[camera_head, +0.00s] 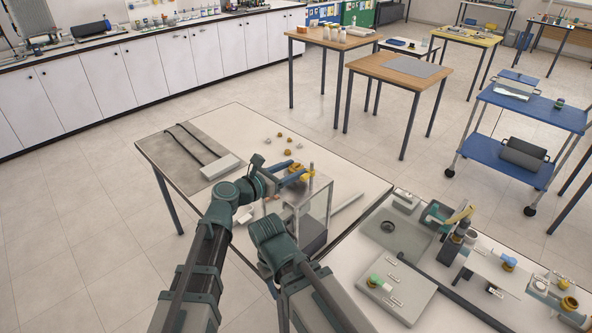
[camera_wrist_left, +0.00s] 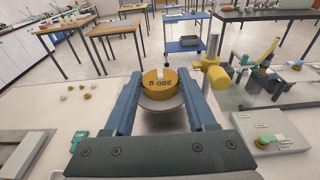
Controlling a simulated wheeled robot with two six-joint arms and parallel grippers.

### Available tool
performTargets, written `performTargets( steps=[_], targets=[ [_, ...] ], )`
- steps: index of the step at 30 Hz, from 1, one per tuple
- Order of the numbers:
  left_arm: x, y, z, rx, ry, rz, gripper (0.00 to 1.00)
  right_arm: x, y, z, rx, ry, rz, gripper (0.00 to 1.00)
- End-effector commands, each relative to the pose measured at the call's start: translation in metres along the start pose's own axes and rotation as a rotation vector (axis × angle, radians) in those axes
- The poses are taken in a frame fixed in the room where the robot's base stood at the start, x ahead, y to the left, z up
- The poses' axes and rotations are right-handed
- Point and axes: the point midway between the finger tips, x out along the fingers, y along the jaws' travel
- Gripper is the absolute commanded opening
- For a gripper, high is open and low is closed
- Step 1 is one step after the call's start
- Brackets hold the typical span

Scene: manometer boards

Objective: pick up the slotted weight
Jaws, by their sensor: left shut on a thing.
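The slotted weight is a yellow, brass-coloured disc (camera_wrist_left: 160,84) with dark lettering on its side, seen between my left fingers in the left wrist view. My left gripper (camera_wrist_left: 160,92) is shut on it, one blue finger on each side. In the head view the left gripper (camera_head: 296,173) is above the near table, and the weight (camera_head: 296,167) shows small between its fingertips. A pinkish-grey round surface shows below the weight in the wrist view; I cannot tell whether they touch. My right gripper is not in view; only part of that arm shows.
An upright metal post with a yellow clamp (camera_wrist_left: 217,72) stands just right of the held weight. Several small brass-coloured pieces (camera_wrist_left: 87,86) lie on the left of the table. A grey plate (camera_head: 190,150) lies at its far left. A bench with instruments (camera_head: 410,235) adjoins at right.

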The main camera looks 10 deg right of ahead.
Motion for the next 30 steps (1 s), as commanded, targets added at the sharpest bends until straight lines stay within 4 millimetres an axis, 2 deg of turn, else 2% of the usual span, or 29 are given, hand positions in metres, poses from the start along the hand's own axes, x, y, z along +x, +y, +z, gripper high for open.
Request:
performTargets(
  steps=[8,14,20,30],
  targets=[
    [0.000,0.000,0.001,0.000,0.000,0.000,0.00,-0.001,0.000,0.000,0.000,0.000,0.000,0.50],
    [-0.002,0.000,0.013,0.000,0.000,0.000,0.00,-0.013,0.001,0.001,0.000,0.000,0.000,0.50],
    [-0.006,0.000,0.037,0.000,0.000,0.000,0.00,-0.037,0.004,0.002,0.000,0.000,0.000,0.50],
    [-0.013,0.000,0.088,0.000,0.000,0.000,0.00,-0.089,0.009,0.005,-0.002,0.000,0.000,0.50]
  ],
)
